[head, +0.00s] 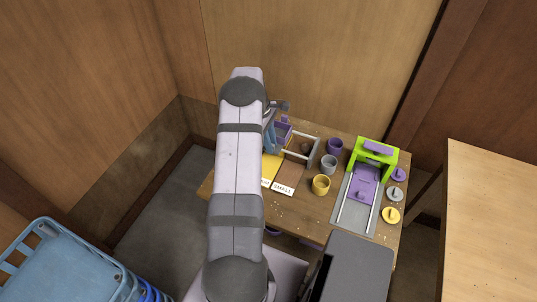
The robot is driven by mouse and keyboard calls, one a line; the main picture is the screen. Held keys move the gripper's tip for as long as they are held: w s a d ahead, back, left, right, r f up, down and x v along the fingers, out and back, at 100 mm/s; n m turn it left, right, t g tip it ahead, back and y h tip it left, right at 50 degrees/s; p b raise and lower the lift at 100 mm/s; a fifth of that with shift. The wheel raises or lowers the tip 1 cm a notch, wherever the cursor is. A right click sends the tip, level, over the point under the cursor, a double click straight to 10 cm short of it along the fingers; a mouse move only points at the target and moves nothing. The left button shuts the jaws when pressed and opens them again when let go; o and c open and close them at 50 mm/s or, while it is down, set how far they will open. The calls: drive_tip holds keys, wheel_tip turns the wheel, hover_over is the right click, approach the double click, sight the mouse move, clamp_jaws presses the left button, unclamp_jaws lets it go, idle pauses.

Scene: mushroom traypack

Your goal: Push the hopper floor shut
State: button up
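A small purple box that looks like the hopper (284,133) stands at the back left of the wooden table, beside a grey frame (313,150). Its floor cannot be made out, so I cannot tell whether it is open or shut. My arm reaches over the table from the front and covers the hopper's left side. My gripper (271,133) is at the hopper's left, partly hidden behind my arm. Its fingers are too small and covered to tell whether they touch the hopper or how far apart they are.
Purple (335,147), grey (328,165) and yellow (321,185) cups stand mid-table. A green arch (391,164) over a purple slide (362,186) stands at the right, with three knobbed discs (396,194) beside it. A "SMALL" label (283,188) lies before yellow and brown panels.

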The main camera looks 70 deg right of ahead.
drive_tip(key=o, duration=0.4)
drive_tip(key=shift+s+a+f, duration=0.25)
drive_tip(key=shift+a+f, duration=0.55)
drive_tip(key=shift+f, duration=0.15)
drive_tip(key=shift+d+r, duration=0.1)
drive_tip(key=shift+r, duration=0.05)
drive_tip(key=shift+w+d+r+p, duration=0.2)
drive_tip(key=shift+w+r+p, duration=0.05)
drive_tip(key=shift+r+p, duration=0.4)
drive_tip(key=shift+w+d+r+p, duration=0.15)
drive_tip(key=shift+w+r+p, duration=0.05)
drive_tip(key=shift+r+p, duration=0.35)
drive_tip(key=shift+p+v, duration=0.4)
drive_tip(key=shift+v, duration=0.5)
drive_tip(key=shift+r, duration=0.1)
